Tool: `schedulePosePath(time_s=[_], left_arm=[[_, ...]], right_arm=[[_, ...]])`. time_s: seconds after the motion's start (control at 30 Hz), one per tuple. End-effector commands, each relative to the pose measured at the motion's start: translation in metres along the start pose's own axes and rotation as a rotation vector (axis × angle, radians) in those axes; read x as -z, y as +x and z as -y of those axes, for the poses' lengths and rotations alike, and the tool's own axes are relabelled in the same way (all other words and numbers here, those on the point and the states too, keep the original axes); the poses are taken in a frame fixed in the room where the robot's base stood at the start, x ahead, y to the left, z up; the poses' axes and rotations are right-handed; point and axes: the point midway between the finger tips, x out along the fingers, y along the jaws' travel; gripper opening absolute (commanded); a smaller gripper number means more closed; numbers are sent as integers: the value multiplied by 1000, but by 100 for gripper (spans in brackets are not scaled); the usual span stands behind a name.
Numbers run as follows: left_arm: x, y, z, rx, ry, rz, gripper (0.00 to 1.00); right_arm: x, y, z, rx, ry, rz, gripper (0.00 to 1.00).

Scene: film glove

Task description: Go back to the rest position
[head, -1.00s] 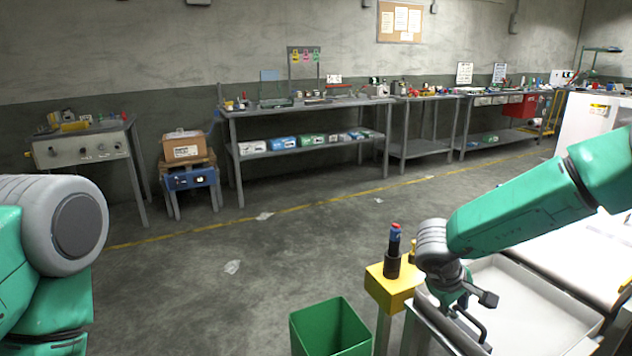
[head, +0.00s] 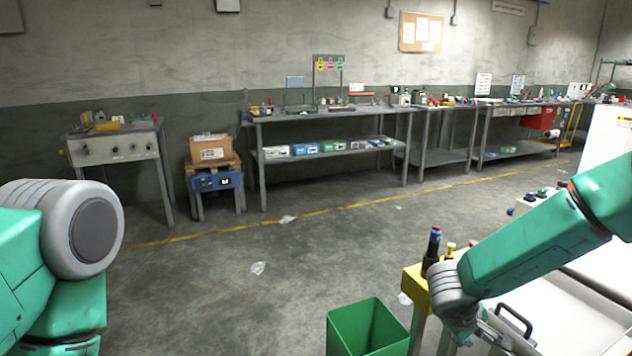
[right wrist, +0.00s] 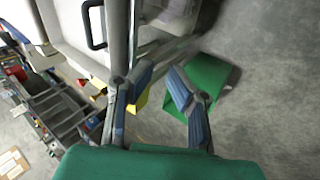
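My right arm enters the head view from the right, and its gripper (head: 492,338) hangs low beside the white tray, partly cut off by the bottom edge. In the right wrist view the two blue-padded fingers of this gripper (right wrist: 160,98) are spread apart with nothing between them. My left arm shows at the left edge of the head view; its gripper is out of the picture.
A green bin (head: 368,328) stands on the floor left of my right gripper. The white tray (head: 570,318) has a black handle.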

Motion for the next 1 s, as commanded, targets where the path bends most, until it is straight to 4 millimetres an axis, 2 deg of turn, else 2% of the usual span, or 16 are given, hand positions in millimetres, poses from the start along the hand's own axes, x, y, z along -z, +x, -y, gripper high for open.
schedulePosePath(time_s=[0.27,0.37,0.43,0.57,0.73,0.8,0.9,1.0], left_arm=[[0,0,0,1,-1,0,29],[0,0,0,1,-1,0,29],[0,0,0,0,-1,1,29],[0,0,0,0,-1,1,29],[0,0,0,0,-1,1,29],[0,0,0,0,-1,1,29],[0,0,0,0,-1,1,29],[0,0,0,0,-1,1,29]], right_arm=[[-30,21,35,-33,37,-98,14],[-49,30,55,-16,56,-147,14],[-70,36,75,19,72,-181,14],[-122,41,117,141,114,-212,14],[-207,32,166,345,184,-133,14],[-242,24,180,416,216,-69,14],[-283,11,192,490,255,25,14],[-310,2,197,532,287,95,14]])
